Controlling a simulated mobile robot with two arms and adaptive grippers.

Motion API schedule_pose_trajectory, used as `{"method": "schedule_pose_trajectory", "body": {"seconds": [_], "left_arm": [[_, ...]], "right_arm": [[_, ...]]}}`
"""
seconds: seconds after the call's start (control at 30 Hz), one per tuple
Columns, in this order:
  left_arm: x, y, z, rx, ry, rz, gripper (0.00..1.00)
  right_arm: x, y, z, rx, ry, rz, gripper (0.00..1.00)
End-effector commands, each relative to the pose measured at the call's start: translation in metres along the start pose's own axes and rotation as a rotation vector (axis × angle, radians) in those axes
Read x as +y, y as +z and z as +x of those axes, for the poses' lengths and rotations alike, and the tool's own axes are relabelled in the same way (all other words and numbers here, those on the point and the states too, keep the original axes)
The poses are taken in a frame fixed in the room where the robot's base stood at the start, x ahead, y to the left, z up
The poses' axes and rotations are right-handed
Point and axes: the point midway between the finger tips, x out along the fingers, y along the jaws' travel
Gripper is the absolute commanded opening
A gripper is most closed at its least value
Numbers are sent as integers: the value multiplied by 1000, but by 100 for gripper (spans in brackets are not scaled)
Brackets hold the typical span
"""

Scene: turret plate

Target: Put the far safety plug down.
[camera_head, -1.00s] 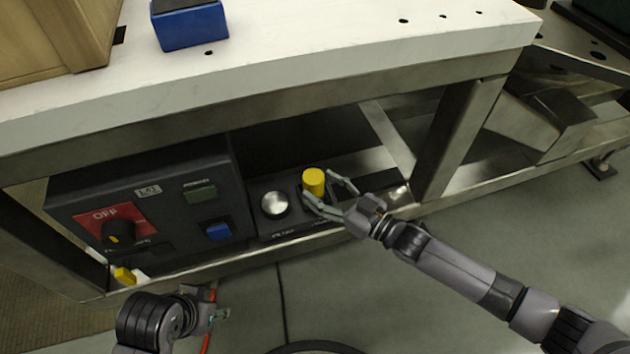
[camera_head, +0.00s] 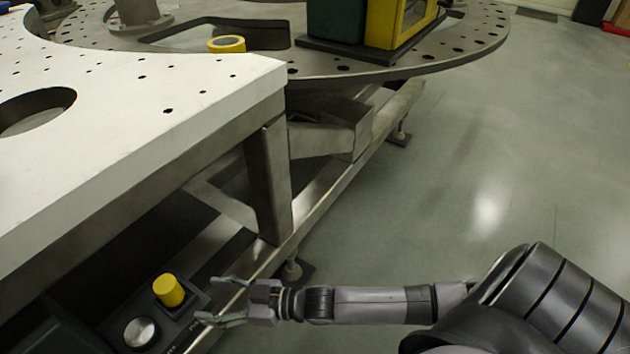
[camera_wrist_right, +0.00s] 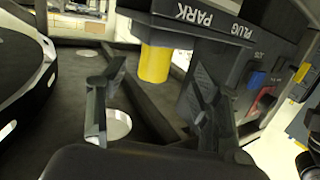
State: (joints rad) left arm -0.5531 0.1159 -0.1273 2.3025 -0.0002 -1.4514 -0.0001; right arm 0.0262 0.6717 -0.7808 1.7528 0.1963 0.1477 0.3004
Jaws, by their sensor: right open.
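The yellow safety plug (camera_head: 168,290) stands upright in a dark panel block (camera_head: 190,322) on the lower shelf of the bench. A round silver disc (camera_head: 141,332) sits beside it on the same block. My right gripper (camera_head: 215,300) is open and empty to the right of the plug, with a gap between them. In the right wrist view the yellow plug (camera_wrist_right: 155,64) shows beyond the open fingers (camera_wrist_right: 158,78), at the panel edge marked PARK and PLUG (camera_wrist_right: 210,20). My left gripper is not in view.
The white bench top (camera_head: 170,75) overhangs the shelf, and a bench leg (camera_head: 268,185) stands behind my right gripper. A round turret plate (camera_head: 400,70) at the back carries a yellow and green unit (camera_head: 395,22) and a yellow ring (camera_head: 226,44).

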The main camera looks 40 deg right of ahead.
Motion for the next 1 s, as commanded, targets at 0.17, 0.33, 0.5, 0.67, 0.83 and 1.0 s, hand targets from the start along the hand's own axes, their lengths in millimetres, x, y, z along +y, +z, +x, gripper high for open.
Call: {"method": "schedule_pose_trajectory", "body": {"seconds": [0.17, 0.33, 0.5, 0.67, 0.83, 1.0], "left_arm": [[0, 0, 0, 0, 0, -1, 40], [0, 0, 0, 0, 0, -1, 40], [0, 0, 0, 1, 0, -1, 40], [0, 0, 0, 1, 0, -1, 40], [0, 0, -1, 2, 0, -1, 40], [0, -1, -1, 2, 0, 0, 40]], "right_arm": [[-10, 17, -2, -213, 160, 54, 59], [-6, 44, -40, -471, 310, 126, 59], [-11, 74, -110, -764, 433, 236, 59], [-25, 93, -174, -988, 500, 337, 59], [-37, 100, -210, -1105, 524, 392, 59], [-38, 100, -214, -1120, 526, 398, 59]]}}
